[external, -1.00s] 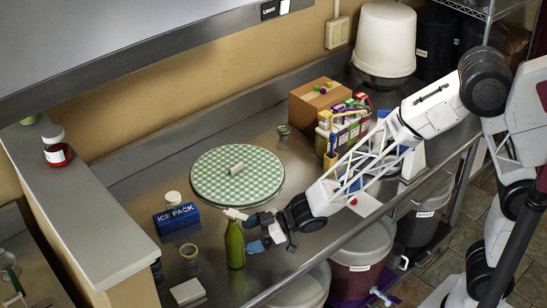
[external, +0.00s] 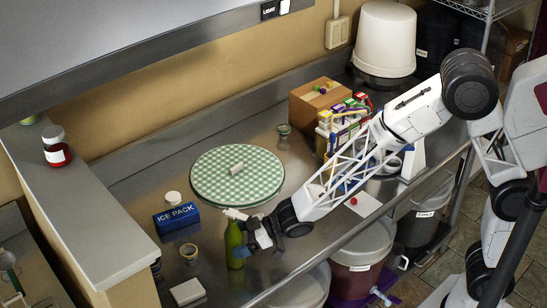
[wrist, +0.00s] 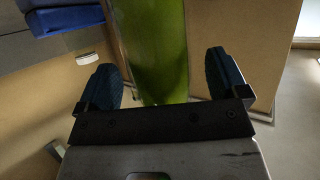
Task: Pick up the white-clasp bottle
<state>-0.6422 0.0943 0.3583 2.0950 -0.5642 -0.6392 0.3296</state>
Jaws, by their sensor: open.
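The white-clasp bottle (external: 233,238) is green with a white piece at its top. It stands upright on the steel counter near the front edge. My gripper (external: 247,244) is low beside it, in front of its right side, and hides part of its body. In the wrist view, the green bottle (wrist: 155,45) runs down between the two blue fingertips of my gripper (wrist: 163,88), with a gap on each side. The jaws are open, and the bottle's top is out of that view.
A blue ice pack box (external: 176,218) and a small open jar (external: 189,252) stand left of the bottle, with a white block (external: 188,292) in front. A green checkered round board (external: 215,190) lies behind. Small boxes (external: 345,120) stand at the back right.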

